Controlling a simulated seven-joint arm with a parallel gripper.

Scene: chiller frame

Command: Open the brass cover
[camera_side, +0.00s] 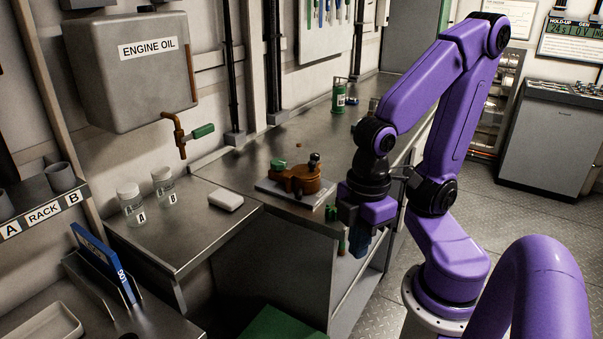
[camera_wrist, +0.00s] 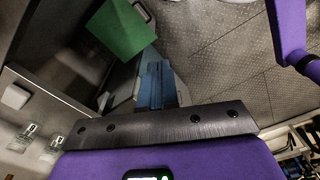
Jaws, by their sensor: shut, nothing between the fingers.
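The brass cover (camera_side: 303,181) is a round, copper-brown piece on a pale plate (camera_side: 270,189) on the steel counter. A green part (camera_side: 278,164) and a dark knob (camera_side: 315,159) show at its top. I cannot tell from here where its hinge is. My gripper (camera_side: 358,245) hangs to the right of the plate, past the counter's front edge, pointing down and apart from the cover. In the wrist view my blue fingers (camera_wrist: 155,75) are together with nothing between them. The cover is not recognisable in that view.
An engine oil tank (camera_side: 150,75) with a brass tap hangs on the left wall. Jars A (camera_side: 131,206) and B (camera_side: 164,188) and a white block (camera_side: 226,200) stand on the left counter. A green bottle (camera_side: 339,97) stands farther back. Counter around the plate is mostly clear.

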